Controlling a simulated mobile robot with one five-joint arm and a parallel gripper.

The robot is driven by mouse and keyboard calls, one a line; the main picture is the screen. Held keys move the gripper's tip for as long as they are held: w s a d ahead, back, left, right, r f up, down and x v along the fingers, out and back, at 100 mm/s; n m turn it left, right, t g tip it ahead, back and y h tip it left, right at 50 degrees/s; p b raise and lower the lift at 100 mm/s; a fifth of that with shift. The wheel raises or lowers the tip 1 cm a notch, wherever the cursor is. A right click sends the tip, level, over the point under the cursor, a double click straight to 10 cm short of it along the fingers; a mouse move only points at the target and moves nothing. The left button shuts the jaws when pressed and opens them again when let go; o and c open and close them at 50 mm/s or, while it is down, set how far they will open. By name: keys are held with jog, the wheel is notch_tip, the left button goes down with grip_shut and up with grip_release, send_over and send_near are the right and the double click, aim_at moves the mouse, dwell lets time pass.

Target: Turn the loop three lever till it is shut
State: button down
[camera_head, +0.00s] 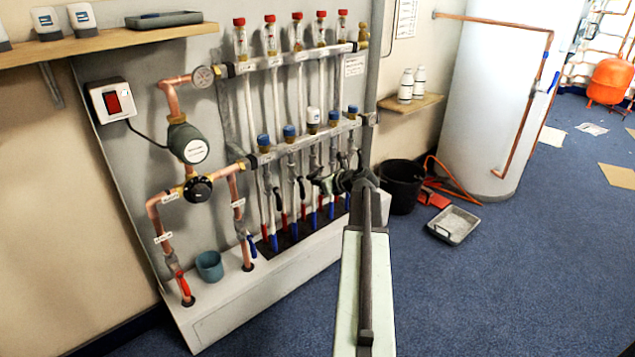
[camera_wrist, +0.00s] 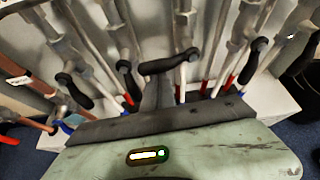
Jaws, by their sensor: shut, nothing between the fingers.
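The manifold's lower bar (camera_head: 290,141) carries a row of valves with black levers. In the wrist view, the third lever from the left (camera_wrist: 168,64) lies crosswise, nearly level, with its pivot at its right end. The levers either side, the second (camera_wrist: 129,82) and fourth (camera_wrist: 252,62), point downward along their pipes. My gripper (camera_wrist: 158,88) is shut and empty; its tip is just under the left part of the crosswise lever, and I cannot tell whether they touch. In the head view, my gripper (camera_head: 341,183) is in front of the right-hand loops and partly hides their levers.
Red and blue pipe ends stand close below the levers. A white ledge (camera_head: 225,312) with a teal cup (camera_head: 209,265) runs beneath. A black bucket (camera_head: 401,187) and a grey tray (camera_head: 453,225) are on the floor to the right. The blue carpet in front is clear.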

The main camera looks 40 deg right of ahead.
dwell(0.6)
notch_tip(320, 180, down, 5)
jog(key=b, duration=0.5)
jog(key=d+p+v, duration=0.1)
jog(key=p+v, duration=0.4)
jog(key=v, duration=0.6)
jog(key=shift+a+r+p, duration=0.3)
jog(key=shift+r+p, duration=0.05)
jog(key=shift+r, duration=0.05)
jog(key=shift+w, duration=0.15)
